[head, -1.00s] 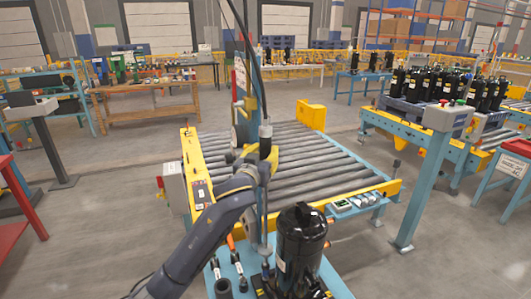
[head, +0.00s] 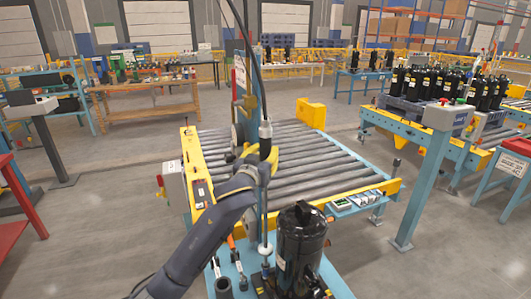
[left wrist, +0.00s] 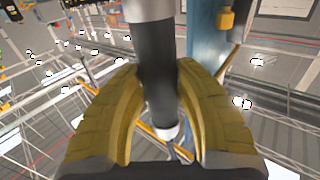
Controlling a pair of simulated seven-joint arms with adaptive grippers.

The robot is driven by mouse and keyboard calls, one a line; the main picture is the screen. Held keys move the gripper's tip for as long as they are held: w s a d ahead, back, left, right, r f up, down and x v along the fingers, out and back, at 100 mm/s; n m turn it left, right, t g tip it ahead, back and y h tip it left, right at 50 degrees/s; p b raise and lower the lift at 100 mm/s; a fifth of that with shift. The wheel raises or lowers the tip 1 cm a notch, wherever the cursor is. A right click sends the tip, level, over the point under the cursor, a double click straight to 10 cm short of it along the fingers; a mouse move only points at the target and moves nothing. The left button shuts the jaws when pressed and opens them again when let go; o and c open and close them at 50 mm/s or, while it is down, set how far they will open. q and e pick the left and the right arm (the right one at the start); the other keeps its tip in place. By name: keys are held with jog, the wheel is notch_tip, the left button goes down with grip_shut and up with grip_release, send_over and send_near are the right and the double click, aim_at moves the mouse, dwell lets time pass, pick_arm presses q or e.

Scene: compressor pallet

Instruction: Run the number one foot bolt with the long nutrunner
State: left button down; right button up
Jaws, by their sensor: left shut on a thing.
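The long nutrunner (head: 265,130) hangs upright from a dark cable, with a black and pale body and a thin shaft running down. My left gripper (head: 264,158), with yellow fingers, is shut on its body. In the left wrist view the fingers (left wrist: 160,100) lie on both sides of the dark tool body (left wrist: 155,70). The black compressor (head: 301,245) stands upright at the bottom, just right of the shaft. The shaft's lower end is by the compressor's left foot; whether it touches a foot bolt is too small to tell. My right gripper is not in view.
A roller conveyor (head: 318,160) with yellow side rails lies behind the tool. A blue column (head: 246,90) stands close behind the cable. Tools hang at the blue stand's left edge (head: 215,268). More black compressors (head: 420,82) stand on a pallet at the right.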

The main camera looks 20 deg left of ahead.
pick_arm(q)
jog(key=shift+f, duration=1.55)
dwell(1.9)
jog(key=shift+r, duration=2.7)
